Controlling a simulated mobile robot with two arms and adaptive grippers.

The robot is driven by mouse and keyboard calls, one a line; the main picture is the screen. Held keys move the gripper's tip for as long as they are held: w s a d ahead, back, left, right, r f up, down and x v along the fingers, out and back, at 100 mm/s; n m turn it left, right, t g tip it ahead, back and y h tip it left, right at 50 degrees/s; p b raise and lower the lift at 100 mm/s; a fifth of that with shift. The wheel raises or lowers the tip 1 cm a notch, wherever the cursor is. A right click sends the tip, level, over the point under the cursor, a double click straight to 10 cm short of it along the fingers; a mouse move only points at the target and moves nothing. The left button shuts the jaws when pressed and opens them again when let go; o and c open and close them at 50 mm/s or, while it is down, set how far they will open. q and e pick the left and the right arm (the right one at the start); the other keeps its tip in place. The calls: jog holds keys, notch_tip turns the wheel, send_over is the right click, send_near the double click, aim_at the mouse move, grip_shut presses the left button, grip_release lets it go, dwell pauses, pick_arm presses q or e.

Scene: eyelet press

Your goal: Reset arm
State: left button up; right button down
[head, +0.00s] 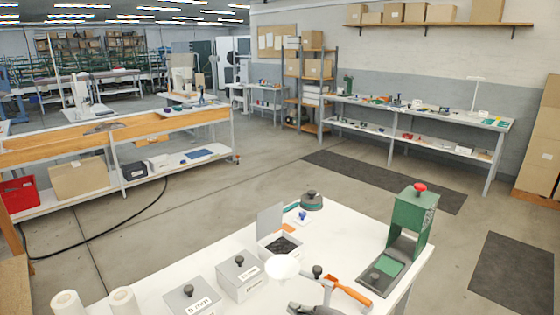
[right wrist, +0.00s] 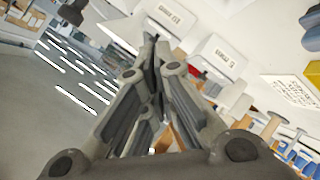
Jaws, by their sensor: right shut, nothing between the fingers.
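My right gripper (head: 312,308) shows only in part at the bottom edge of the head view, low over the white table. In the right wrist view its fingers (right wrist: 152,50) are closed together with nothing between them. An orange-handled tool (head: 352,294) lies beside it on the table; I cannot tell whether they touch. The green press (head: 410,222) with a red knob stands upright at the table's right end, apart from the gripper. A green pad (head: 389,264) lies on its base. My left gripper is not in view.
On the white table (head: 345,232) are labelled grey boxes (head: 240,278), an open box with dark contents (head: 281,246), a round grey-green container (head: 312,201) and two white rolls (head: 123,301). Shelves and benches stand farther back.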

jog(key=s+d+f+m+g+h, duration=0.2)
jog(key=s+d+f+m, duration=0.25)
jog(key=s, duration=0.55)
jog(key=s+d+f+m+g+h, duration=0.2)
jog(key=s+d+f+m+g, duration=0.25)
jog(key=s, duration=0.55)
jog(key=s+d+f+m+g+h, duration=0.1)
jog(key=s+d+f+m, duration=0.35)
jog(key=s+d, duration=0.35)
jog(key=s+a+f+g+b, duration=0.1)
jog(key=s+f, duration=0.1)
jog(key=f, duration=1.2)
jog(key=s+a+f+b, duration=0.1)
jog(key=f, duration=1.3)
pick_arm(q)
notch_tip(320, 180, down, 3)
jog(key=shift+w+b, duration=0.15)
jog(key=shift+b, duration=0.4)
pick_arm(e)
jog(key=s+d+f+g, duration=0.1)
jog(key=s+d+f, duration=0.2)
jog(key=s+f, duration=1.3)
jog(key=shift+s+d+f+h, duration=0.2)
jog(key=shift+s+f+h, duration=0.1)
jog(key=shift+f, duration=0.1)
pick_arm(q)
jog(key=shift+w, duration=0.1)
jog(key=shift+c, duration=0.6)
pick_arm(e)
jog(key=shift+g, duration=0.25)
